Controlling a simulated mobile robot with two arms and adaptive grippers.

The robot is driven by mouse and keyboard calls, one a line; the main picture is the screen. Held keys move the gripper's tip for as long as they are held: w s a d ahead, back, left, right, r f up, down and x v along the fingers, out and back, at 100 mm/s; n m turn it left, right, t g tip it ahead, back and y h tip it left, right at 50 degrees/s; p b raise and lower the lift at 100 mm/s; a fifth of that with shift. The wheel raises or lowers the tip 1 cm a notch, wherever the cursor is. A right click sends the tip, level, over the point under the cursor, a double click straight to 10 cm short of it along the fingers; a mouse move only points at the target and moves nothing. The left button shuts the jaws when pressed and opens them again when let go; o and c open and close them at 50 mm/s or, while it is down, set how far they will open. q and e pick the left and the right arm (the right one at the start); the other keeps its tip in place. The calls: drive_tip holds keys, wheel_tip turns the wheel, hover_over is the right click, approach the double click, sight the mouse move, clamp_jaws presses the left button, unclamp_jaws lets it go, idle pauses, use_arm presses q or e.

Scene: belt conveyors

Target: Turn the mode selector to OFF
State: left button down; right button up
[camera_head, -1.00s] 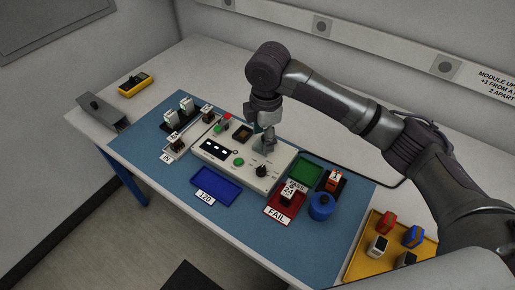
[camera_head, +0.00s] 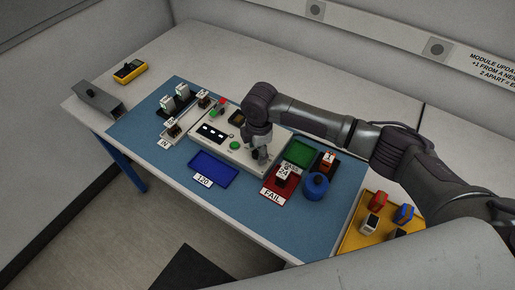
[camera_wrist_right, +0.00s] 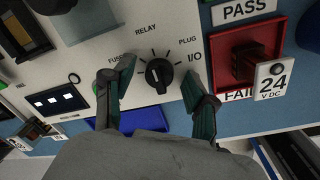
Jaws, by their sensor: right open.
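The mode selector is a round black knob (camera_wrist_right: 159,74) with a white mark, on a pale panel. Printed ticks and the words FUSE, RELAY, PLUG and I/O surround it; I see no readable OFF label. My right gripper (camera_wrist_right: 157,80) is open, with one finger left and one right of the knob, and gaps show on both sides. In the head view my right gripper (camera_head: 260,152) is over the right part of the control box (camera_head: 236,151) and hides the knob. My left gripper is not in view.
A red FAIL tray (camera_head: 276,190) holding a 24 V DC module (camera_wrist_right: 270,80), a green tray (camera_head: 298,153) and a blue cylinder (camera_head: 315,187) stand right of the box. A blue tray (camera_head: 214,169) lies in front. A yellow tray (camera_head: 352,240) is at the lower right.

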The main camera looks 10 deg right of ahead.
drive_tip(key=shift+c, duration=0.2)
clamp_jaws()
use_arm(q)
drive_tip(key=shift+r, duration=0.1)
